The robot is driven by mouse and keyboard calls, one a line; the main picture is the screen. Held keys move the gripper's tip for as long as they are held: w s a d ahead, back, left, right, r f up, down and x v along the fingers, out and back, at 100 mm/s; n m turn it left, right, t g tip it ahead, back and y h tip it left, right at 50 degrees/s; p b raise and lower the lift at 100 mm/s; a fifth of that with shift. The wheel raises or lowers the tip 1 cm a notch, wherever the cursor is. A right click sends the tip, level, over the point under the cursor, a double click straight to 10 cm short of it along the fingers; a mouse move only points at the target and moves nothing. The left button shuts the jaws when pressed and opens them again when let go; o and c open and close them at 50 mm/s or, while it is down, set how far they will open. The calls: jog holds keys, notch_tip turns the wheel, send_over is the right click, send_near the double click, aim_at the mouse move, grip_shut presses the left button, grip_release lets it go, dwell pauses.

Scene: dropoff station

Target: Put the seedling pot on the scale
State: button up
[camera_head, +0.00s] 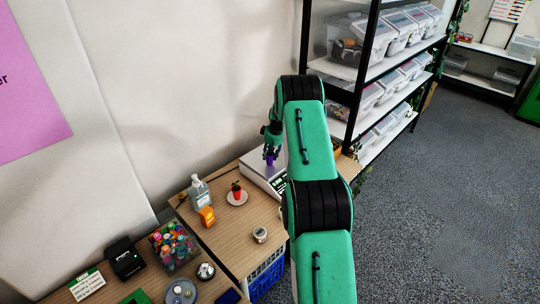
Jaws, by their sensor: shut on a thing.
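The seedling pot (237,191), small and red-orange with a green plant, stands upright on a round white saucer (237,201) on the wooden table. The scale (254,176), pale with a dark display side, is at the table's back right, partly hidden by my arm. My gripper (270,150) is over the scale, pointing down, and is shut on a small purple thing (270,157). I cannot tell whether the purple thing touches the scale's plate. The seedling pot is apart from my gripper, to its lower left.
A clear bottle (199,191) and an orange item (206,216) stand left of the saucer. A small round tin (260,235) is in front. A blue crate (266,276) is below the table edge. A shelf rack (345,96) stands behind my arm.

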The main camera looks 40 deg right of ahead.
jog(key=shift+f, duration=0.1)
jog(key=o, duration=1.2)
jog(key=v, duration=1.2)
